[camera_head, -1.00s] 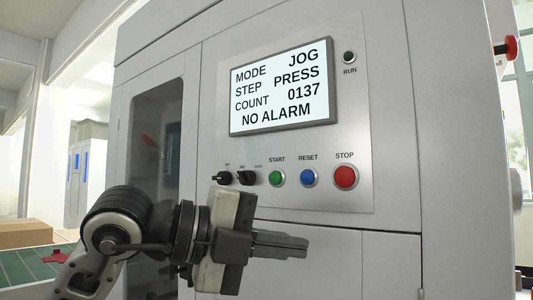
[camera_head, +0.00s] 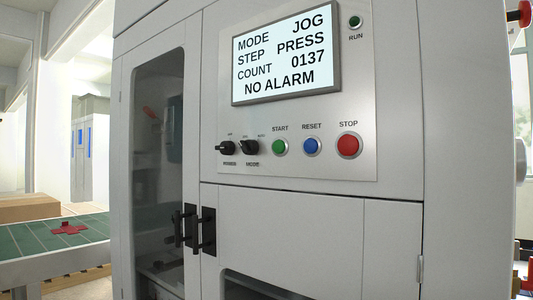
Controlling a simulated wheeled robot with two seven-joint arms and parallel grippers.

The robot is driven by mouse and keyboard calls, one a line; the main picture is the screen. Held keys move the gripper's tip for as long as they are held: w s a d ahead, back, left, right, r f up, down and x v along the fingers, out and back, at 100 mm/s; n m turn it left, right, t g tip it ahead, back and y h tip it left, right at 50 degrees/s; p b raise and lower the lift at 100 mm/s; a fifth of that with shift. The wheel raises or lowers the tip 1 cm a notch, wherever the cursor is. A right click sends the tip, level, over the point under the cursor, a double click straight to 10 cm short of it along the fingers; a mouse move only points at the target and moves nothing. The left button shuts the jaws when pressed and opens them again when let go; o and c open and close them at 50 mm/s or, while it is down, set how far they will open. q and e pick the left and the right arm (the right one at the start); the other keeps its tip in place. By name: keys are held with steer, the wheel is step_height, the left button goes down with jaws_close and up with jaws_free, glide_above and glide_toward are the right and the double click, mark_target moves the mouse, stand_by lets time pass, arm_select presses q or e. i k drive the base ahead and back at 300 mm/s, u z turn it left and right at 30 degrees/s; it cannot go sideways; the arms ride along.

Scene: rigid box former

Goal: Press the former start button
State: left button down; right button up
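The green START button (camera_head: 280,147) is on the grey control panel (camera_head: 360,125) of the box former, under its label. The blue RESET button (camera_head: 311,146) and the red STOP button (camera_head: 348,145) are to its right. Two black selector knobs, the left one (camera_head: 227,148) and the MODE knob (camera_head: 250,147), are to its left. The screen (camera_head: 286,53) reads MODE JOG, STEP PRESS, COUNT 0137, NO ALARM. Neither of my grippers shows in the head view, and nothing covers the buttons.
A dark RUN lamp (camera_head: 355,22) is at the panel's top right. Black door handles (camera_head: 200,229) stick out below the panel. A green conveyor (camera_head: 40,238) with a red piece (camera_head: 69,228) and a cardboard box (camera_head: 28,208) is at the left. A red knob (camera_head: 525,13) juts out at far right.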

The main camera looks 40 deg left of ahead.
mark_target(279, 145)
steer(key=z, duration=0.35)
steer(key=k, duration=0.9)
steer(key=z, duration=0.65)
steer(key=k, duration=0.35)
steer(key=z, duration=0.25)
steer(key=i, duration=1.2)
steer(key=u, duration=1.15)
steer(key=i, duration=0.7)
steer(key=u, duration=0.85)
